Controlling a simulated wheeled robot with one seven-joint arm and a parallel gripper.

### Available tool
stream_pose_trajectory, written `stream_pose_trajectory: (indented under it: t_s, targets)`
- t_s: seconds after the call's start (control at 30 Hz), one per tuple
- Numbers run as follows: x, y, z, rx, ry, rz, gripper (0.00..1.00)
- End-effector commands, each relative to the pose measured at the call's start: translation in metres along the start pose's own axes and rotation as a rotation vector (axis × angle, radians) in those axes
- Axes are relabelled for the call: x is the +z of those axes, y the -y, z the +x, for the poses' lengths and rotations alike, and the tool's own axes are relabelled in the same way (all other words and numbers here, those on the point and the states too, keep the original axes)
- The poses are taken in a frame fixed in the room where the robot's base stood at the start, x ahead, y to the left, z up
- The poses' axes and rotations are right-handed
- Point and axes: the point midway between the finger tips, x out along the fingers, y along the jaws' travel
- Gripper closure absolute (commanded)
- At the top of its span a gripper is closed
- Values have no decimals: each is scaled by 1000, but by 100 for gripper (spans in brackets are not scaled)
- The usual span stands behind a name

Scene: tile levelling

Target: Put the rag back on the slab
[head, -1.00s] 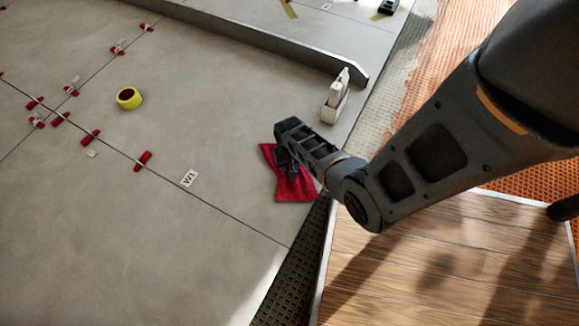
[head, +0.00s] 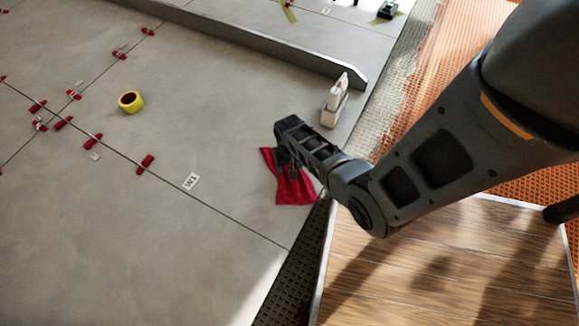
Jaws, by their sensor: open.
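The red rag (head: 294,191) lies on the grey slab (head: 150,220), near the slab's right edge and left of the dark ribbed strip. My gripper (head: 287,172) is over the rag's upper part and covers some of it. Its fingers point down and look apart, with nothing clearly held between them. Whether the fingertips touch the rag cannot be told from this view.
A long metal straightedge (head: 240,45) lies across the back. A yellow tape roll (head: 131,102) and several red levelling wedges (head: 145,163) are at left. The front slab area is clear.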

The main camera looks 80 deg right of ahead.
Motion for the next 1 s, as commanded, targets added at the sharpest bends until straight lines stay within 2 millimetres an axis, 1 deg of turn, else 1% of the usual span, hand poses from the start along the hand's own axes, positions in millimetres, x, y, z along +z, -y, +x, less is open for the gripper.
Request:
stream_pose_trajectory:
  t_s: [0.03, 0.2, 0.3, 0.4, 0.5, 0.67, 0.77, 0.87, 0.97, 1.0]
  targets:
    - [0, 0, -18, 0, -2, -1, 36]
    - [0, 0, -53, 0, -1, -1, 36]
    - [0, 0, -70, 0, 0, -1, 36]
    - [0, 0, -81, 0, -1, -1, 36]
    - [0, 0, -88, 0, 0, -1, 36]
    - [7, -4, -91, 5, -35, -29, 36]
    - [19, -11, -92, 8, -109, -91, 36]
    - [36, -17, -101, 3, -217, -187, 36]
    - [55, -18, -118, -19, -333, -291, 36]
    - [63, -18, -126, -31, -376, -333, 36]
